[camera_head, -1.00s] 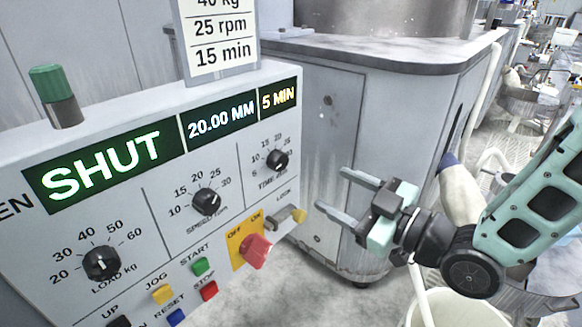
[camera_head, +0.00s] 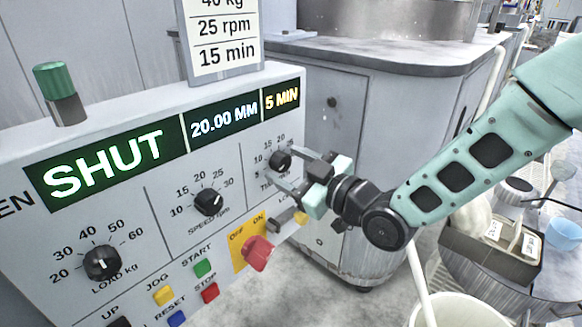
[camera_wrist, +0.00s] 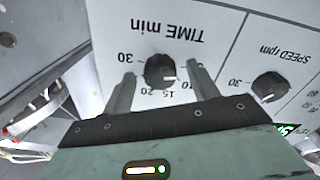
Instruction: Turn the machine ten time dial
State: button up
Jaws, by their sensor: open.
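The black time dial (camera_head: 280,161) sits at the right end of the machine's sloped panel, under a yellow "5 MIN" readout (camera_head: 281,97). In the wrist view the dial (camera_wrist: 160,70) appears upside down under the "TIME min" label, its white mark pointing right. My gripper (camera_head: 284,169) is open at the dial. In the wrist view one finger is on each side of the dial, with a gap showing on both sides. Some scale numbers are hidden by the right finger.
The speed dial (camera_head: 209,202) and load dial (camera_head: 102,263) are to the left. A red OFF/ON switch (camera_head: 258,253) and a lock key are below my gripper. A card (camera_head: 221,46) above reads 40 kg, 25 rpm, 15 min. A white bucket (camera_head: 455,308) stands lower right.

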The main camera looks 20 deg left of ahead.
jog(key=c, duration=1)
jog(key=shift+m, duration=0.3)
jog(key=m+p, duration=0.1)
jog(key=m, duration=0.2)
jog(key=shift+m, duration=0.3)
jog(key=m, duration=0.3)
jog(key=shift+m+p, duration=0.3)
jog(key=shift+p, duration=0.1)
jog(key=m+p, duration=0.1)
jog(key=m, duration=0.3)
jog(key=shift+m+p, duration=0.55)
jog(key=shift+m, duration=1.35)
jog(key=shift+s+f, duration=0.1)
